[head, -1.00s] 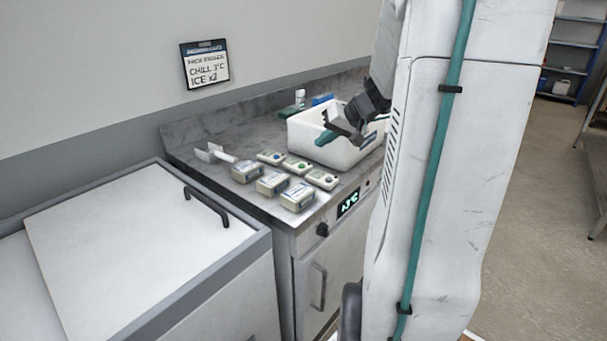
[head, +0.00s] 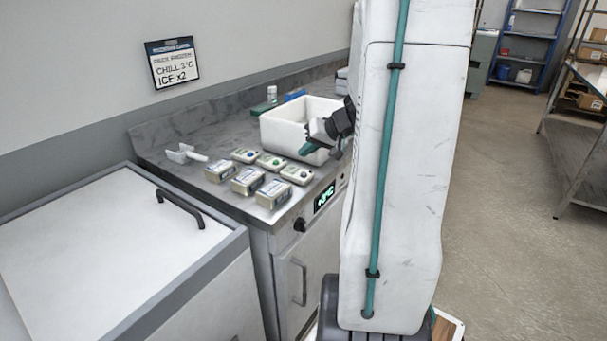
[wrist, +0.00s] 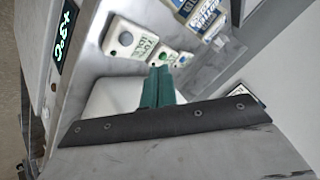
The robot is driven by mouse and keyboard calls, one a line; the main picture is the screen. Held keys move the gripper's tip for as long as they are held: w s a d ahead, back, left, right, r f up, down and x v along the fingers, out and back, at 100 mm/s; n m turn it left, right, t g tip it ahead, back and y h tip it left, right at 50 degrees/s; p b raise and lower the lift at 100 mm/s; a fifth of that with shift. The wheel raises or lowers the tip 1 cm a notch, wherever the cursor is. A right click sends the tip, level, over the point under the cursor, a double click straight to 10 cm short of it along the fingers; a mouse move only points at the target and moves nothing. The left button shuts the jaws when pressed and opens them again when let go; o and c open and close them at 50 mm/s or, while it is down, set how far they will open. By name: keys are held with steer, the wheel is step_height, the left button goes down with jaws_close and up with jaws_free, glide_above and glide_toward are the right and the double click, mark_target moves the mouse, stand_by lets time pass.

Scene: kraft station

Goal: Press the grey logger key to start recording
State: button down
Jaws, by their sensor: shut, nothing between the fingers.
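Three pale loggers sit in a row on the steel counter (head: 222,143). The right one (head: 297,174) has a key that looks grey; the middle one (head: 270,162) has a green key and the left one (head: 245,155) a blue key. In the wrist view the logger with the greyish key (wrist: 122,38) lies nearest the display, beyond the fingers. My gripper (head: 310,149) is shut and empty, in front of the white bin, above and beyond the right logger. Its teal fingers (wrist: 157,85) are together and do not appear to touch any key.
The white bin (head: 278,134) stands right behind the loggers, close to my gripper. Several small cartons (head: 247,181) line the counter's front edge. A white scoop (head: 187,154) lies left. A display (head: 324,197) is on the cabinet front. A lidded chest (head: 110,250) stands left.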

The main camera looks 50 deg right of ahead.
glide_above(307, 178)
steer(key=shift+w+d+f, duration=0.1)
steer(key=shift+f, duration=1.95)
stand_by(0.4)
steer(key=shift+f, duration=0.4)
steer(key=shift+f, duration=0.45)
stand_by(0.6)
steer(key=shift+r, duration=0.9)
step_height(307, 178, up, 5)
stand_by(0.6)
